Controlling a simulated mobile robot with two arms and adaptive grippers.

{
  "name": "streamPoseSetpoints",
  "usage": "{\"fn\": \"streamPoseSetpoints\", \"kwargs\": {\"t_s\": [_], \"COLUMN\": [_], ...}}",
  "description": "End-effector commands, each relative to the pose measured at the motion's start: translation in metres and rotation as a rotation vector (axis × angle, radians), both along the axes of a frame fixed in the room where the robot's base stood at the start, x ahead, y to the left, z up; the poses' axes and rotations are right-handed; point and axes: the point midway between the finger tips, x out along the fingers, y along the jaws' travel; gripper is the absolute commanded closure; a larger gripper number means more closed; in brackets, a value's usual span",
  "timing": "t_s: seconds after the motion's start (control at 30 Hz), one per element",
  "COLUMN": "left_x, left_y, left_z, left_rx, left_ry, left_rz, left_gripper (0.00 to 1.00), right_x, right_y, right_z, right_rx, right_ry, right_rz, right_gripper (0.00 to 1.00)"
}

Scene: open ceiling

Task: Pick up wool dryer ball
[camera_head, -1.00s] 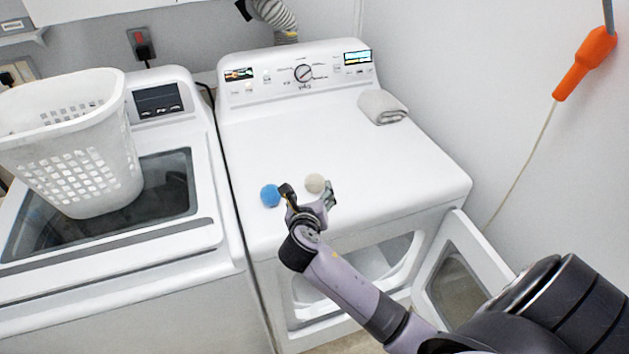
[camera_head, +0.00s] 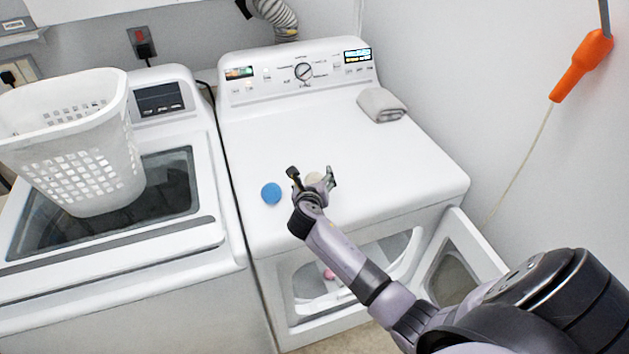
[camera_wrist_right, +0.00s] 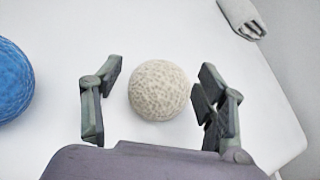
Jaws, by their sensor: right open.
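A cream wool dryer ball (camera_head: 314,179) lies on the white top of the dryer, partly hidden by my right gripper (camera_head: 312,177). In the right wrist view the ball (camera_wrist_right: 159,90) sits between the two fingers of the open gripper (camera_wrist_right: 158,103), with a gap on each side. A blue ball (camera_head: 271,193) lies to the left of the gripper on the same top, and part of it shows at the left edge of the wrist view (camera_wrist_right: 14,82). My left gripper is not in view.
The dryer top (camera_head: 300,130) is mostly clear. A folded grey cloth (camera_head: 381,104) lies at its back right. A white laundry basket (camera_head: 75,150) stands on the washer to the left. The dryer door (camera_head: 450,265) hangs open below, with something pink inside the drum.

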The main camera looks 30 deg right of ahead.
Motion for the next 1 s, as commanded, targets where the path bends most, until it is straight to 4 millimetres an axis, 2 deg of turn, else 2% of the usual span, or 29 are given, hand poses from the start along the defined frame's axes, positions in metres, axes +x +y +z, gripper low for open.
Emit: {"fn": "streamPoseSetpoints", "kwargs": {"t_s": [0.07, 0.77, 1.0], "left_x": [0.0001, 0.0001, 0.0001], "left_y": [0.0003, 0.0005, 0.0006], "left_z": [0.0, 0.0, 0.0], "left_rx": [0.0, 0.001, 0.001], "left_ry": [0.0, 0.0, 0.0], "left_rz": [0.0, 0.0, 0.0], "left_gripper": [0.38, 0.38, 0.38], "right_x": [-0.0002, -0.0004, -0.0003], "right_y": [0.0001, 0.0001, 0.0], "right_z": [-0.0001, 0.0001, 0.0008], "right_rx": [0.0, 0.0, 0.0], "right_ry": [0.0, 0.0, 0.0], "right_rz": [0.0, 0.0, -0.001], "right_gripper": [0.35, 0.82, 0.82]}}
